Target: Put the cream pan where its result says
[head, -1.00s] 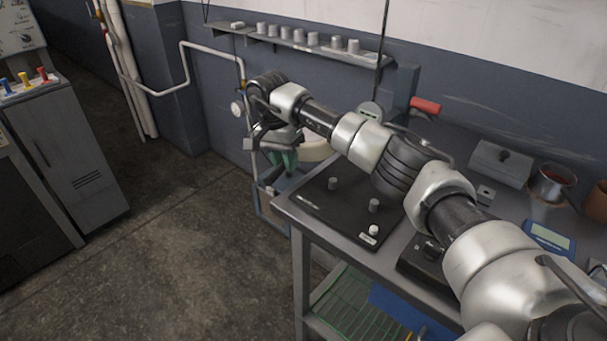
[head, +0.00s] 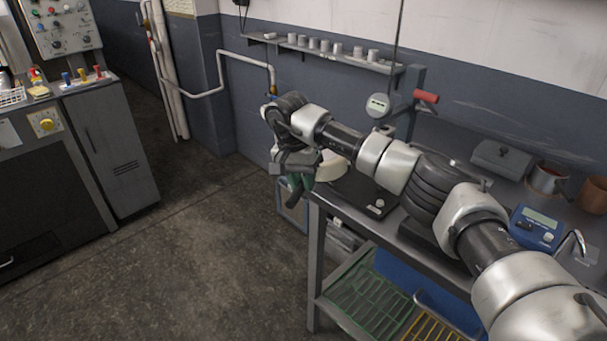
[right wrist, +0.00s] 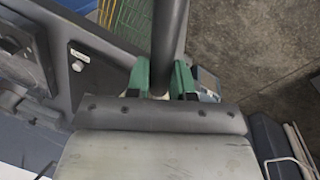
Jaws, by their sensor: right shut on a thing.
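The cream pan (head: 331,167) shows partly in the head view, behind my right gripper and forearm, beside the far left corner of the bench. My right gripper (head: 296,183) has green fingers and is shut on it, off the bench's left edge. In the right wrist view the green fingers (right wrist: 161,82) close around a small cream part, with a dark round bar (right wrist: 170,42) running up between them. Most of the pan is hidden there. My left gripper is out of view.
A grey bench (head: 318,205) carries a black plate (head: 366,192) and a blue display unit (head: 536,228). A green rack (head: 368,296), a yellow rack (head: 436,322) and a blue bin (head: 405,272) sit below. A control cabinet (head: 118,150) stands left. Floor between is clear.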

